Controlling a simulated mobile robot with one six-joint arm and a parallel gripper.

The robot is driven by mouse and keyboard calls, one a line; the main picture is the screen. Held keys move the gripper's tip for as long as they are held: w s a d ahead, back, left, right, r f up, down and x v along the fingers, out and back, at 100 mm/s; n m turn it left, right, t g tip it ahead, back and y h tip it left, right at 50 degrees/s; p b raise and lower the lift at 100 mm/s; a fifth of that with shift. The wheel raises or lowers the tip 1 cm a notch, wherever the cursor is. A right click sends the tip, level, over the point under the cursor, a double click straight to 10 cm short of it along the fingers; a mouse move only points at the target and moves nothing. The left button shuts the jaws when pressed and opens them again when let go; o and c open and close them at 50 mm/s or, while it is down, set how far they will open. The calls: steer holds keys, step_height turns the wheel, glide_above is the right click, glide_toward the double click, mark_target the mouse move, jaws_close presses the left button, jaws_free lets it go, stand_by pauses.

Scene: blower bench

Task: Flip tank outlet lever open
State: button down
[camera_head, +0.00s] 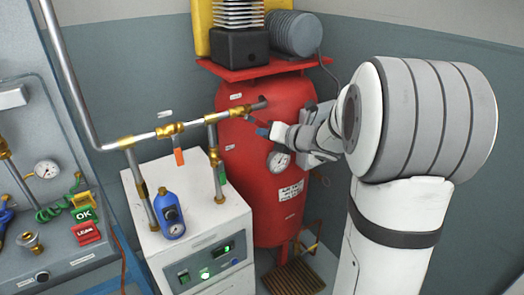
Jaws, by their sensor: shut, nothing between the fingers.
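The red tank (296,190) stands at the centre back with a gauge on its front. A metal outlet pipe (236,111) runs left from its upper part. A small red lever (250,119) seems to hang under this pipe near the tank; it blends with the red tank, so its exact angle is hard to tell. My gripper (263,131) is shut and empty, with its fingertips just right of and below that lever. I cannot tell whether they touch it. My white and grey arm reaches in from the right and covers the tank's right side.
An orange lever (179,156) and a green lever (222,173) hang from the pipework further left. A white dryer cabinet (205,235) with a blue filter (168,213) stands below. A bench panel (45,235) is at left. A floor grate (294,277) lies before the tank.

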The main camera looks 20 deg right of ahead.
steer(key=shift+w+d+r+n+t+h+b, duration=0.1)
steer(key=shift+d+r+n+h+b, duration=0.3)
steer(key=shift+n+b, duration=0.55)
steer(key=shift+w+d+r+n+t+h+b, duration=0.1)
steer(key=shift+d+r+n+h+b, duration=0.15)
steer(key=shift+r+n+h+b, duration=0.65)
steer(key=shift+w+d+r+n+t+h+b, duration=0.1)
steer(key=shift+d+r+n+b, duration=0.2)
steer(key=shift+n+b, duration=0.65)
steer(key=shift+b, duration=0.3)
